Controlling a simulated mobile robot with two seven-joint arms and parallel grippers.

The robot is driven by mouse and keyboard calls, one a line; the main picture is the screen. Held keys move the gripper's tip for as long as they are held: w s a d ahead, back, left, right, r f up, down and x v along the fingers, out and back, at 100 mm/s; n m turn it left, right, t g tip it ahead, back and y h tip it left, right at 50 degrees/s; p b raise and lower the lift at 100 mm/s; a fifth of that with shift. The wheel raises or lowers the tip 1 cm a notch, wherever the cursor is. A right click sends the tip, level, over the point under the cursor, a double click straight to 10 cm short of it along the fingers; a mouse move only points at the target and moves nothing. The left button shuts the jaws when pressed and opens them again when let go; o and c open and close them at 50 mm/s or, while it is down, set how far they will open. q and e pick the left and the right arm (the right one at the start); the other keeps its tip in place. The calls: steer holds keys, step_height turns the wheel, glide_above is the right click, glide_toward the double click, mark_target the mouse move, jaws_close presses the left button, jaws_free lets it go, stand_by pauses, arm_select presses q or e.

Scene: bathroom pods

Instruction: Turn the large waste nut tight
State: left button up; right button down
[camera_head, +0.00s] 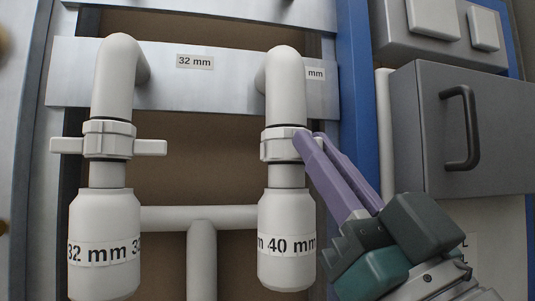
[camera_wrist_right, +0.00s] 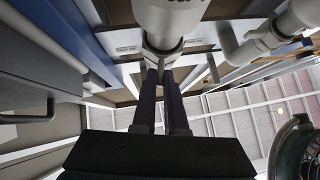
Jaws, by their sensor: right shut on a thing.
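The large waste nut (camera_head: 281,143) is a white ring on the right-hand pipe, above a white trap body labelled 40 mm (camera_head: 287,215). My right gripper (camera_head: 310,140) reaches it from the lower right, with its purple fingers shut at the nut's right side. The part between the fingers is hidden by them. In the right wrist view the dark fingers (camera_wrist_right: 163,78) point up at the white pipework (camera_wrist_right: 168,30), close together. My left gripper is in neither view.
A similar nut with two side wings (camera_head: 107,140) sits on the left pipe, above a 32 mm trap body (camera_head: 103,230). A grey cabinet with a dark handle (camera_head: 460,128) stands at the right. A blue upright (camera_head: 360,110) runs between cabinet and pipes.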

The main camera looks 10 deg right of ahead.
steer(key=shift+d+y, duration=0.1)
steer(key=shift+y, duration=0.4)
steer(key=shift+w+d+n+g+y+b, duration=0.65)
steer(key=shift+n+g+y+b, duration=1)
steer(key=shift+g+y, duration=1.05)
steer(key=shift+w+d+n+g+y+b, duration=0.6)
steer(key=shift+n+g+y+b, duration=0.95)
steer(key=shift+g+y, duration=1.15)
steer(key=shift+w+d+n+g+y+b, duration=0.6)
steer(key=shift+n+g+y+b, duration=0.65)
steer(key=shift+n+g+y, duration=1.1)
steer(key=shift+d+m+g+y, duration=0.1)
steer(key=shift+m+g+y, duration=0.15)
steer(key=shift+g+y, duration=0.3)
steer(key=c, duration=1)
jaws_free()
steer(key=shift+o, duration=0.2)
steer(key=v, duration=1)
